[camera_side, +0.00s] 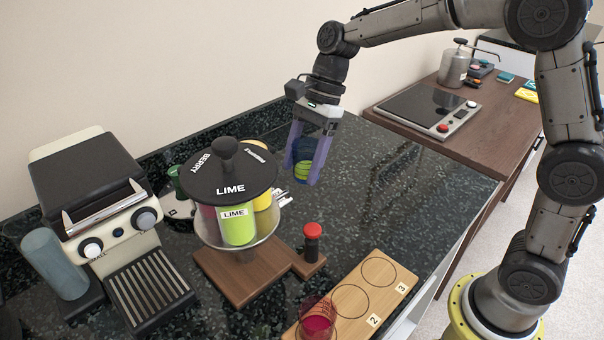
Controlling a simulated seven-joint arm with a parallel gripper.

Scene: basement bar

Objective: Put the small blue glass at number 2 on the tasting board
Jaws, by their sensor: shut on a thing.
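My gripper (302,173) is shut on the small blue glass (304,150), which has green liquid in its lower part. The glass is held upright between the fingers, above the dark counter and behind the tasting board. The wooden tasting board (397,268) lies at the bottom, with ring outlines and the numbers 2 and 3. The ring by number 2 (350,301) is empty, and so is the ring by number 3 (379,272). A glass with red liquid (317,322) stands at the board's near end; any number there is hidden or cut off.
A round dispenser (233,187) with a black lid marked LIME and BERRY stands left of my gripper on a wooden base (235,285). A red-topped post (312,240) rises between it and the board. A coffee machine (110,220) stands at left. Counter right of the gripper is clear.

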